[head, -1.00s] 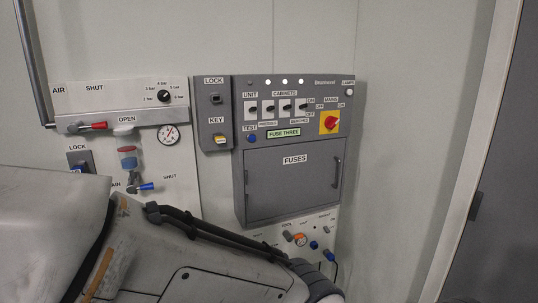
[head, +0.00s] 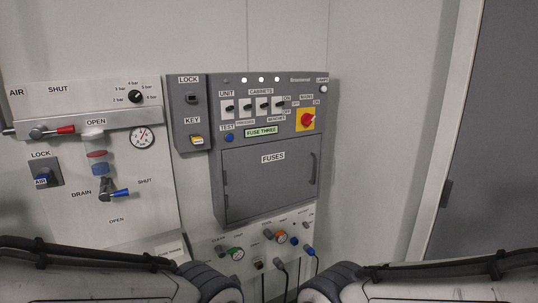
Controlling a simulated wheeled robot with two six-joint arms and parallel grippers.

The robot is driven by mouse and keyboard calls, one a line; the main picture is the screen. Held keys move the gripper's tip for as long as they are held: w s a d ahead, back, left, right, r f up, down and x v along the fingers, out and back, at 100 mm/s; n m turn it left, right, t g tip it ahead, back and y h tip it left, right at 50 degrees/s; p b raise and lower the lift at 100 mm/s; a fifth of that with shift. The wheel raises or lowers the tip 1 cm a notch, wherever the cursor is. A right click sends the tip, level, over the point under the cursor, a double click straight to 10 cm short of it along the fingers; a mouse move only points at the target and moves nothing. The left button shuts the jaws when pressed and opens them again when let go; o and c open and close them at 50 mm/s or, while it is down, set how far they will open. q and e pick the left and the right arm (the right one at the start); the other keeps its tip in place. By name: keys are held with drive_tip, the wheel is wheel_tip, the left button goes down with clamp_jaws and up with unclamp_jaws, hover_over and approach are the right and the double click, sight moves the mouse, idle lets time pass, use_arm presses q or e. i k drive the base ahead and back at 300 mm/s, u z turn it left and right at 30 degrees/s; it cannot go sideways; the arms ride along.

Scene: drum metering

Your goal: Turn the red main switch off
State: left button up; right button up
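The red main switch (head: 307,119) is a red rotary knob on a yellow plate (head: 300,125) at the upper right of the grey electrical panel (head: 213,135) in the head view. Labels reading MAINS, OFF and ON stand around it. The exact pointing of the knob is too small to tell for certain. My two arms come in along the bottom edge, left and right, well below the switch and apart from it. Neither gripper's fingers can be seen.
To the left is an air panel (head: 75,207) with a red lever (head: 55,131). Cables hang below. A doorway (head: 475,120) stands at right.

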sight(307, 119)
drive_tip(key=z, duration=0.4)
drive_tip(key=i, duration=1.2)
drive_tip(key=u, duration=0.2)
